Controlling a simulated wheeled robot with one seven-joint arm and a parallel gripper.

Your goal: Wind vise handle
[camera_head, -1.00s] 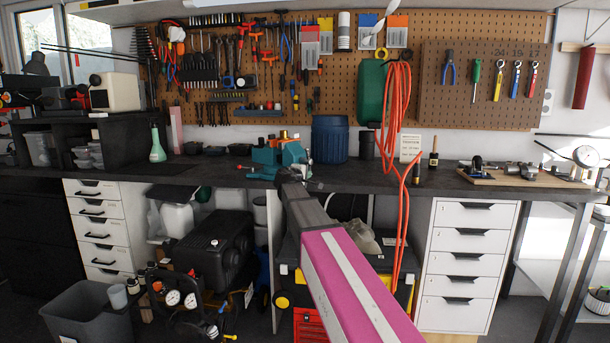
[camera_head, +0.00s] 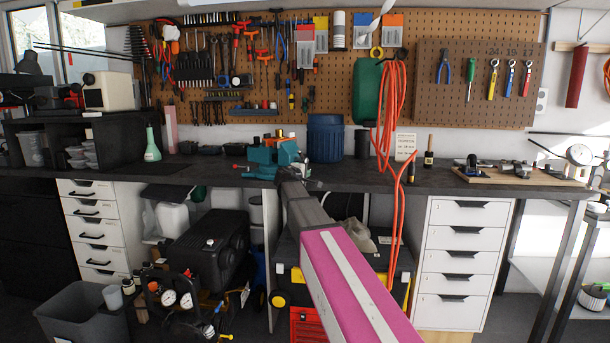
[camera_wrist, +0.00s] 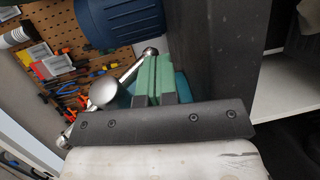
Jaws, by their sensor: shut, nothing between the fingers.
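The teal vise (camera_head: 272,151) stands at the front edge of the dark bench, left of centre in the head view. Its silver handle shows in the wrist view as a slanted bar with a ball at each end (camera_wrist: 151,51), crossing by a round screw head (camera_wrist: 104,90). My gripper (camera_wrist: 153,78), with green finger pads, is shut and empty, close beside the upper part of the bar. I cannot tell whether the pads touch it. In the head view my arm reaches the front of the vise and hides part of it and the handle.
A blue drum (camera_head: 326,138) stands behind and right of the vise. An orange hose (camera_head: 396,110) hangs from the pegboard (camera_head: 255,95) past the bench edge. White drawers (camera_head: 465,255) stand below.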

